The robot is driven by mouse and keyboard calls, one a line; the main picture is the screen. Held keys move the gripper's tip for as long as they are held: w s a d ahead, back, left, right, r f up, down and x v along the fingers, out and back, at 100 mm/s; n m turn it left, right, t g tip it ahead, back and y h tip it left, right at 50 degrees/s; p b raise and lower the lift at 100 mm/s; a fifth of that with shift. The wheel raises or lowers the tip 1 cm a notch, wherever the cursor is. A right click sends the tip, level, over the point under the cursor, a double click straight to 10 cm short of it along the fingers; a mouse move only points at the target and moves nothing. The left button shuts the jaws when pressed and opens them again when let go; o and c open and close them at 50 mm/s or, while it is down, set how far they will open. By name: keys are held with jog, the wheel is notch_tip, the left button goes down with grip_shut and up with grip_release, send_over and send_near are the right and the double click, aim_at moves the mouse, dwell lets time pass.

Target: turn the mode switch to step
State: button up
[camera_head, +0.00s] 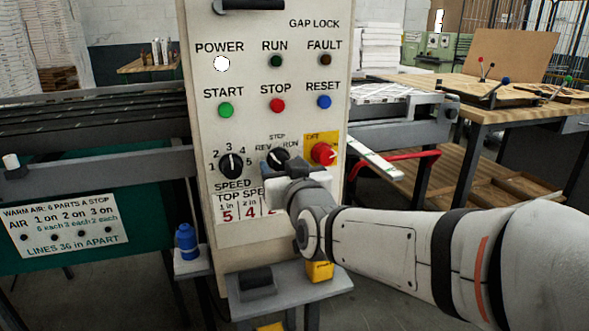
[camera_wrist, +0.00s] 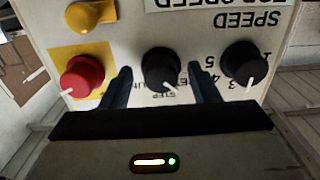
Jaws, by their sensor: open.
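The mode switch (camera_head: 279,157) is a black knob on the pale control panel, under the labels REV, STEP and RUN. In the wrist view, which shows the panel upside down, the mode switch (camera_wrist: 159,68) is in the middle. Its white pointer slants down and right there, to the right of the STEP label, on the REV side. My gripper (camera_head: 281,166) is at the panel in front of the switch. In the wrist view the open fingers of my gripper (camera_wrist: 159,72) stand on either side of the knob, with gaps showing; contact is not visible.
The black speed knob (camera_wrist: 243,65) is close beside one finger, and a red knob on a yellow plate (camera_wrist: 82,76) is beside the other. Start (camera_head: 225,110), stop (camera_head: 277,105) and reset (camera_head: 323,102) buttons sit above. A grey shelf (camera_head: 325,283) juts out below.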

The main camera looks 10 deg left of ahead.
jog(key=shift+c, duration=0.3)
jog(key=c, duration=0.9)
jog(key=shift+f+m+b, duration=0.1)
jog(key=shift+m+b, duration=0.2)
jog(key=shift+b, duration=0.2)
jog(key=m+b, duration=0.3)
jog(key=b, duration=0.1)
jog(key=shift+f+m, duration=0.15)
jog(key=shift+m, duration=0.15)
jog(key=m+b, duration=0.4)
jog(key=shift+r+m, duration=0.25)
jog(key=shift+m, duration=0.05)
jog(key=shift+b, duration=0.3)
jog(key=o, duration=1)
jog(key=shift+c, duration=0.2)
